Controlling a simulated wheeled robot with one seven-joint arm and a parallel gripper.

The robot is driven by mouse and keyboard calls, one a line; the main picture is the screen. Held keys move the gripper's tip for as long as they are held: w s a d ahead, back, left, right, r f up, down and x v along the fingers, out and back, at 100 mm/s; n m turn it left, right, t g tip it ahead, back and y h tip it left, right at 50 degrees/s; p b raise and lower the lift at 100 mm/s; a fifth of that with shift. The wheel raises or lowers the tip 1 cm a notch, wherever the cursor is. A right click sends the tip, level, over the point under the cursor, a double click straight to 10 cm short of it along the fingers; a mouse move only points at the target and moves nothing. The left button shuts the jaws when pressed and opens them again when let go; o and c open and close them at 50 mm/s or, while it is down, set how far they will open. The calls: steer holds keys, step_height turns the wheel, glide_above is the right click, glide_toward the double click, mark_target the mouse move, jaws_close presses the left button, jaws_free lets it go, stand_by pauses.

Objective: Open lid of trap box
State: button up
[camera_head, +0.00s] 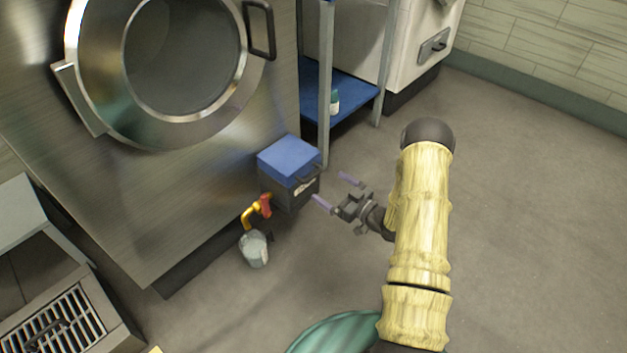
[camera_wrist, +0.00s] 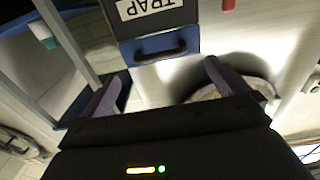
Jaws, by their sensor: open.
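The trap box (camera_head: 288,190) is a dark grey box low against the front of the big steel machine. Its blue lid (camera_head: 289,156) lies flat and closed on top. In the wrist view the box's white TRAP label (camera_wrist: 148,8) is upside down, with the blue lid edge (camera_wrist: 130,52) and a dark handle (camera_wrist: 160,48) below it. My gripper (camera_head: 336,192) is open and empty, to the right of the box and apart from it. In the wrist view its two purple fingers (camera_wrist: 162,78) point towards the handle, with a gap between them.
A yellow pipe with a red valve (camera_head: 265,206) and a metal bucket (camera_head: 254,249) stand just left of the box. A rack with a blue shelf (camera_head: 342,88) and metal legs stands behind it. A floor grate (camera_head: 52,325) is at lower left. The floor at right is clear.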

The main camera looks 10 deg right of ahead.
mark_target(314, 174)
steer(key=b+x, duration=0.2)
steer(key=x, duration=0.6)
steer(key=shift+b, duration=0.4)
steer(key=shift+c, duration=0.4)
steer(key=c, duration=1.2)
steer(key=shift+o, duration=0.2)
steer(key=shift+d, duration=0.15)
